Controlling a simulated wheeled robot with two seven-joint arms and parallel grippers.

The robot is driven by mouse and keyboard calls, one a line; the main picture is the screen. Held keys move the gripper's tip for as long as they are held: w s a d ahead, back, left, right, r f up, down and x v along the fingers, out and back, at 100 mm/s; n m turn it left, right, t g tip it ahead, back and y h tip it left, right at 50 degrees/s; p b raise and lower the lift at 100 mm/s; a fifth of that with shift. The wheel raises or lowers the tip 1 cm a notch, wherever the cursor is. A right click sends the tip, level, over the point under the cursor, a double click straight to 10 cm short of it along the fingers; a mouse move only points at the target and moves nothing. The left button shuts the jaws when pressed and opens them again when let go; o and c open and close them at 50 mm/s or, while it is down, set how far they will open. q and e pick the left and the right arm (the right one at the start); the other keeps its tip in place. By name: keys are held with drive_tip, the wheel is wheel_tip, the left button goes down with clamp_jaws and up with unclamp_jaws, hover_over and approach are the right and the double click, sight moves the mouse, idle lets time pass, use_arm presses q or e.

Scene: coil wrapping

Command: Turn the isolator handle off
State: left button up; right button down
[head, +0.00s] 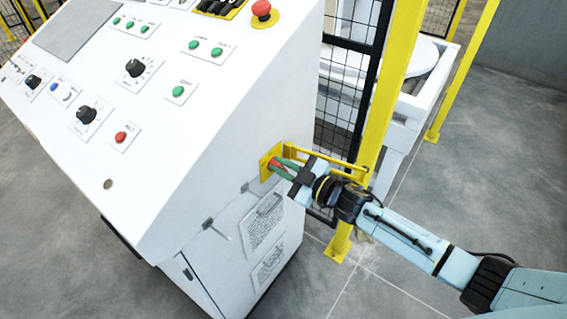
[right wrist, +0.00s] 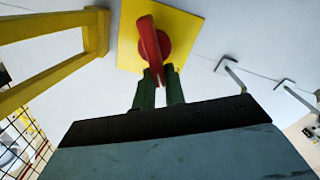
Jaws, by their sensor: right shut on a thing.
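The red isolator handle (right wrist: 152,48) sits on a yellow square plate (right wrist: 188,22) in the right wrist view. It points down toward my gripper, slightly tilted. In the head view the yellow plate (head: 265,165) is on the right side face of the white cabinet, with the red handle (head: 277,163) partly hidden by my fingers. My right gripper (right wrist: 158,78) has its green fingers shut on the handle's lower end, one finger on each side. The right gripper also shows in the head view (head: 280,168). My left gripper is not in view.
The white control cabinet (head: 160,180) carries several knobs and buttons on its sloped top. A yellow bar (head: 325,157) juts out close beside the handle and my wrist. A yellow fence post (head: 385,95) and black mesh stand behind. Metal latches (right wrist: 235,72) stick out of the cabinet face.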

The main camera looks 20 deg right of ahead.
drive_tip(key=n, duration=0.3)
drive_tip(key=f+n, duration=0.1)
drive_tip(key=shift+s+a+n+b, duration=0.3)
drive_tip(key=shift+a, duration=0.05)
drive_tip(key=n, duration=0.2)
drive_tip(key=n+b, duration=0.1)
drive_tip(key=shift+s+a+f+n, duration=0.1)
drive_tip(key=shift+a+f+n, duration=0.05)
drive_tip(key=shift+f+n, duration=0.25)
drive_tip(key=n, duration=0.1)
drive_tip(key=n+b, duration=0.1)
drive_tip(key=shift+f+n, duration=0.25)
drive_tip(key=shift+n, duration=0.05)
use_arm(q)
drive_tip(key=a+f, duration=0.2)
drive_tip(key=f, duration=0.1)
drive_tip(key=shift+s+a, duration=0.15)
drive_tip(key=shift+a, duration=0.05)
use_arm(e)
drive_tip(key=shift+f+n, duration=0.1)
drive_tip(key=shift+n, duration=0.4)
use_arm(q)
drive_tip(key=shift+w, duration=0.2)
use_arm(e)
drive_tip(key=c, duration=1.5)
unclamp_jaws()
drive_tip(key=shift+o, duration=0.2)
drive_tip(key=shift+s, duration=0.15)
